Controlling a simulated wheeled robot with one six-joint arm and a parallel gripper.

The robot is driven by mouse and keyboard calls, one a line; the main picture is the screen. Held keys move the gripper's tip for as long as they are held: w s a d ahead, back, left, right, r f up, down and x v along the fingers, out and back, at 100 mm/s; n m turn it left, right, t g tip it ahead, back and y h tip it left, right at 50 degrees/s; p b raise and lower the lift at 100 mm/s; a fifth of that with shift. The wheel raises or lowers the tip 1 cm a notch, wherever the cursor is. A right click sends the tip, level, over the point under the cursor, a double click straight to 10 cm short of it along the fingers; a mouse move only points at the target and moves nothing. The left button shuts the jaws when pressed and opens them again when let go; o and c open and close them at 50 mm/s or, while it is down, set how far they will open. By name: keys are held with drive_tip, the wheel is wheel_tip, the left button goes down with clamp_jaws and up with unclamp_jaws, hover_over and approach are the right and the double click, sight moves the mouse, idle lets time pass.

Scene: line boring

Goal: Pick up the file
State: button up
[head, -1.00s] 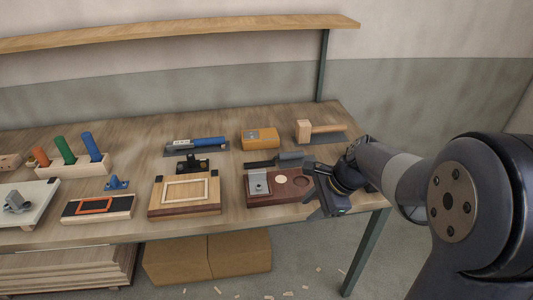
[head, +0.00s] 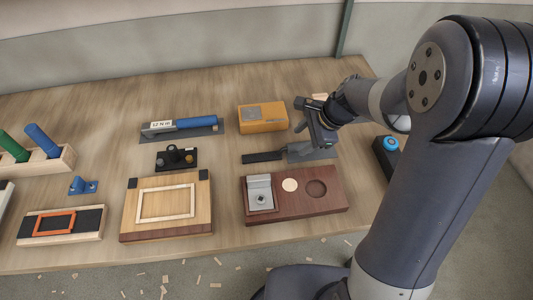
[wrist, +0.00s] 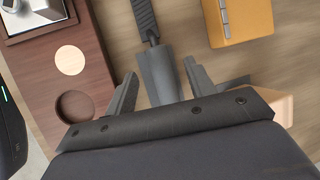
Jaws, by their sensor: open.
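The file (head: 264,157) lies flat on the bench behind the dark red-brown board. It has a narrow black ribbed part to the left and a wider grey part to the right. In the wrist view the ribbed part (wrist: 145,18) points away and the grey part (wrist: 160,75) runs between my fingers. My gripper (head: 312,138) is open over the grey end; its fingers also show in the wrist view (wrist: 163,92), one on each side. I cannot tell how far above the bench the fingertips are. The near end of the grey part is hidden by my gripper.
The dark red-brown board (head: 330,200) with a metal block and round recesses lies in front. An orange box (head: 262,118) stands behind the file. A pale wooden block (wrist: 284,108) is close to my gripper's right. A black box with a blue button (head: 389,145) stands at right.

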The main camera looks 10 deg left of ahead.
sight(297, 145)
drive_tip(key=x, duration=0.4)
drive_tip(key=shift+d+f, duration=0.1)
drive_tip(key=shift+f, duration=0.05)
clamp_jaws()
idle(0.5)
